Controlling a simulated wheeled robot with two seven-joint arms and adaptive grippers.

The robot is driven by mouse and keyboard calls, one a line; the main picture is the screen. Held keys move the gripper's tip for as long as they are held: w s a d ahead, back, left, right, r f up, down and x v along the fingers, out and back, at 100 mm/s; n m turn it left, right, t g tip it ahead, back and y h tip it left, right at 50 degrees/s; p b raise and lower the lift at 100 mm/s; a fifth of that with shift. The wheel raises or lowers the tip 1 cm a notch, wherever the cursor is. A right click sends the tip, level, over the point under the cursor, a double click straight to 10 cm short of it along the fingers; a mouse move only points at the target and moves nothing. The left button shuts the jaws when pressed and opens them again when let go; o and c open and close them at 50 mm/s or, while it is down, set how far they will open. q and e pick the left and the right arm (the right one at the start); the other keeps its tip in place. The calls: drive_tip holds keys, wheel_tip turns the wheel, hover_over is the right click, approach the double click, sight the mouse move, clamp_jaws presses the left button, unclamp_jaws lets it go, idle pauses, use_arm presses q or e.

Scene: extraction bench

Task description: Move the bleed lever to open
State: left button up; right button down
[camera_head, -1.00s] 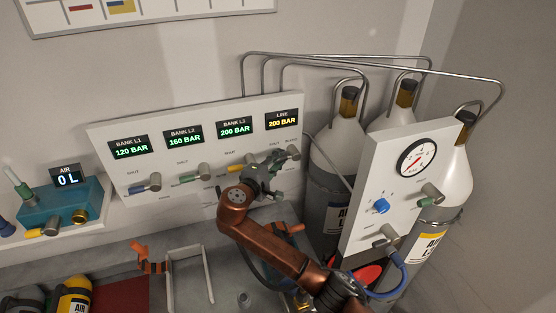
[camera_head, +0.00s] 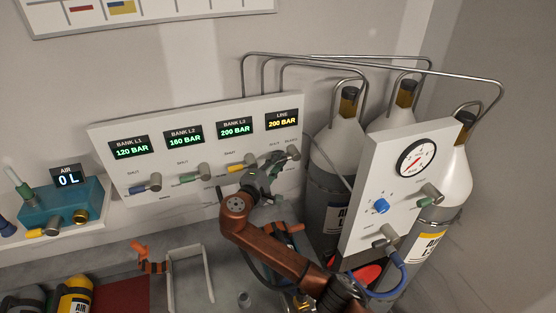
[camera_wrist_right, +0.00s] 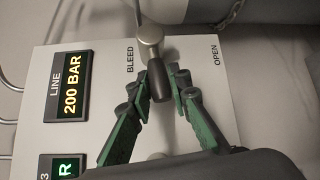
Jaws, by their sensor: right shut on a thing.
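The bleed lever shows in the right wrist view as a metal hub with a dark handle (camera_wrist_right: 158,82). It sits on the white panel between the printed words BLEED and OPEN. In the head view the lever (camera_head: 293,153) is at the panel's right end, below the yellow LINE display reading 200 BAR. My right gripper (camera_wrist_right: 155,88) has its green-padded fingers on either side of the dark handle and is shut on it. In the head view the right gripper (camera_head: 273,170) partly covers this end of the panel. My left gripper is not in view.
More valve levers, one green (camera_head: 190,177), line the white panel (camera_head: 115,180) to the left. Tall gas cylinders (camera_head: 335,150) and a gauge panel (camera_head: 365,180) stand close on the right. An orange-handled bracket (camera_head: 150,262) is on the bench below.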

drive_tip(key=shift+w+d+f+n+t+h+b, duration=0.1)
drive_tip(key=shift+d+f+n+t+h+b, duration=0.1)
drive_tip(key=shift+f+n+t, duration=0.4)
drive_tip(key=shift+d+f+n+t+h+b, duration=0.15)
drive_tip(key=shift+f+n+t+h+b, duration=0.2)
drive_tip(key=shift+n+t, duration=0.4)
drive_tip(key=shift+w+d+f+n+t+h+b, duration=0.15)
drive_tip(key=shift+f+n+t, duration=0.4)
drive_tip(key=shift+n, duration=0.3)
drive_tip(key=shift+s+y, duration=0.1)
drive_tip(key=shift+y, duration=0.2)
drive_tip(key=c, duration=1.8)
unclamp_jaws()
drive_tip(key=shift+o, duration=0.2)
drive_tip(key=shift+r, duration=0.1)
